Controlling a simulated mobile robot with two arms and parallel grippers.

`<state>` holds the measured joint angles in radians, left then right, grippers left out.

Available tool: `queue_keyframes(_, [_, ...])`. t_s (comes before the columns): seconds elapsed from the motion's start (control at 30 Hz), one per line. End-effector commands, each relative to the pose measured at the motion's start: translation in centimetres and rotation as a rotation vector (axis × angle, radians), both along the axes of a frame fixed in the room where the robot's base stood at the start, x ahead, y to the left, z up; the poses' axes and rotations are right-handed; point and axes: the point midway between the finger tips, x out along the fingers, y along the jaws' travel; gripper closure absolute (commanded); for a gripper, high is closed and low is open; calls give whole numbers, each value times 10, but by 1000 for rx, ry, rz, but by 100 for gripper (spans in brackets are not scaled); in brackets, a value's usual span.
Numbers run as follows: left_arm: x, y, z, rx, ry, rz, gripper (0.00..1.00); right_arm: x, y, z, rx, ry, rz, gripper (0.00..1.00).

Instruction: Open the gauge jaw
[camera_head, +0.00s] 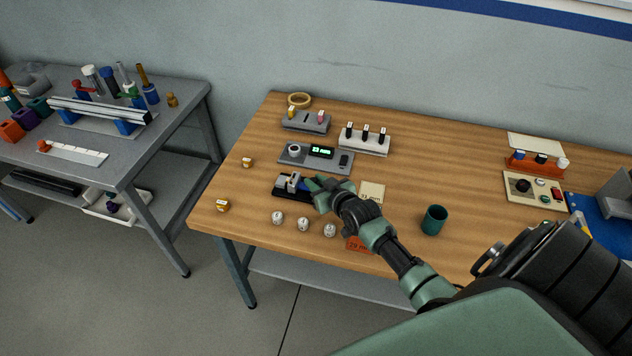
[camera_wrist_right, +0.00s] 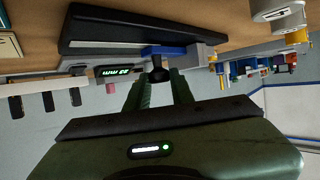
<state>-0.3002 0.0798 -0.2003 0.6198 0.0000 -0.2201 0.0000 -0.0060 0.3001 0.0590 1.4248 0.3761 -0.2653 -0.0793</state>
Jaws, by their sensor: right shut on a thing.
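The gauge (camera_head: 280,194) lies on the wooden table, with a black base, a grey jaw (camera_head: 293,181) and a blue part (camera_head: 304,186). In the right wrist view its dark base (camera_wrist_right: 115,28) and blue slider (camera_wrist_right: 160,50) show close up. My right gripper (camera_head: 316,186) is at the gauge's right end. In the wrist view its green fingers (camera_wrist_right: 160,80) are shut on a dark round knob (camera_wrist_right: 159,73) beside the blue slider. The gap between the gauge's jaws is too small to judge. My left gripper is not in view.
Behind the gauge stands a grey unit (camera_head: 288,158) with a lit green display (camera_head: 321,151). A control panel (camera_head: 535,190) is farther right. Bare table lies beyond the cup.

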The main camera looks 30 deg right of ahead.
Motion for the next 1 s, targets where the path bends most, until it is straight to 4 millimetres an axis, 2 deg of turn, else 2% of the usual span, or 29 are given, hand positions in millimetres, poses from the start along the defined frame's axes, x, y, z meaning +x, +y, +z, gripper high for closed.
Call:
queue_keyframes(0.37, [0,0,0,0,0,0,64,-1,-1,0,0,1,0,100])
queue_keyframes(0.7, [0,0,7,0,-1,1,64,-35,-30,-1,-4,4,1,100])
queue_keyframes(0.97, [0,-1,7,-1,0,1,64,-36,-31,-2,-2,4,-2,100])
queue_keyframes(1.0, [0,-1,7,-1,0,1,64,-36,-31,-2,-2,4,-2,72])
